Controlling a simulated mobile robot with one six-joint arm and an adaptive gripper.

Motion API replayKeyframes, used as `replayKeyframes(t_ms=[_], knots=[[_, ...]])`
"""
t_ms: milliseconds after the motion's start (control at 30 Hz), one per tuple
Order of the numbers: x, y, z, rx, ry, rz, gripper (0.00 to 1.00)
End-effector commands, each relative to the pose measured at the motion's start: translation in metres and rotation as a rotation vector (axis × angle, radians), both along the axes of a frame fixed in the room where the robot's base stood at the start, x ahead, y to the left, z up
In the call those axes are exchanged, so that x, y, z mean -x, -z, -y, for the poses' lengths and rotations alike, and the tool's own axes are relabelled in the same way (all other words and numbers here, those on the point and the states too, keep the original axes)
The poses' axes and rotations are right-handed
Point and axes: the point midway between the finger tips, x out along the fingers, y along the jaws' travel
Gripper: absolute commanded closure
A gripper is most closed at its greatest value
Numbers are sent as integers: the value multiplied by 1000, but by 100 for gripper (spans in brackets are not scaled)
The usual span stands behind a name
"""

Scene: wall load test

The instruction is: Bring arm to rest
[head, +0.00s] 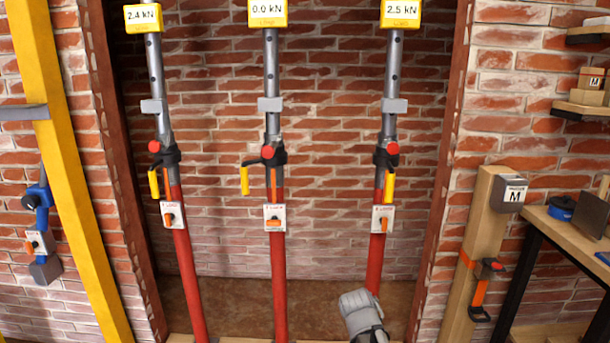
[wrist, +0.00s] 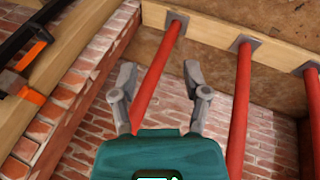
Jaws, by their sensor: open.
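My gripper (wrist: 160,72) shows in the wrist view with its two grey fingers spread apart and nothing between them. A red prop (wrist: 157,75) passes behind the open fingers; I cannot tell how far behind. In the head view, three props stand in the recess: left (head: 188,270), middle (head: 278,270) and right (head: 375,265). Their yellow displays read 2.4 kN (head: 143,17), 0.0 kN (head: 267,12) and 2.5 kN (head: 401,13). A grey part of my arm shows low in front of the right prop's lower end; the gripper's fingers are not clear there.
A yellow beam (head: 60,150) leans at the left, with a blue tool (head: 40,215) beside it. At the right stand a wooden post (head: 480,240) with an orange-handled clamp (head: 482,290), a workbench (head: 560,235) and shelves with boxes (head: 590,95). Brick wall backs the recess.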

Motion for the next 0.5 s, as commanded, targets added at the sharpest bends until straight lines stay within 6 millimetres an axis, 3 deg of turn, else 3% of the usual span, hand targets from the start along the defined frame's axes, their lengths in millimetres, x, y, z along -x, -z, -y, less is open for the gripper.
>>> replayKeyframes(t_ms=[100,500], knots=[[29,9,2,-101,52,-82,40],[86,17,-7,-331,133,-257,40]])
